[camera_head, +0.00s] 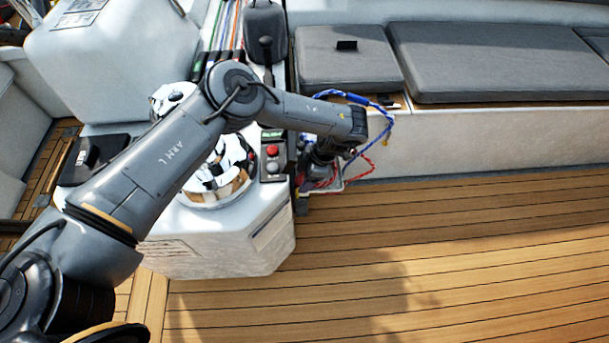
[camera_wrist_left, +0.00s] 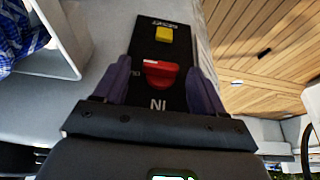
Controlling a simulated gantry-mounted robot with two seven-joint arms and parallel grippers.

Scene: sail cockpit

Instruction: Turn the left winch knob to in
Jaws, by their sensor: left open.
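In the left wrist view, a red knob (camera_wrist_left: 160,74) sits on a black panel (camera_wrist_left: 158,54). Its handle lies roughly crosswise, with a small pale mark near its upper left. Part of a word, "OU", shows left of it and "IN" shows below it in the picture. My left gripper (camera_wrist_left: 160,83) is open, with one dark finger on each side of the red knob. Whether the fingers touch it cannot be told. In the head view my left gripper (camera_head: 324,160) points down beside the white console, and the red knob between its fingers cannot be made out there.
Beside my gripper are blue rope (camera_head: 388,128) and red rope (camera_head: 366,160). A separate button panel (camera_head: 272,165) and a winch (camera_head: 232,160) lie under my arm. Grey-cushioned seats (camera_head: 490,60) stand behind; the wooden deck (camera_head: 450,250) is clear.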

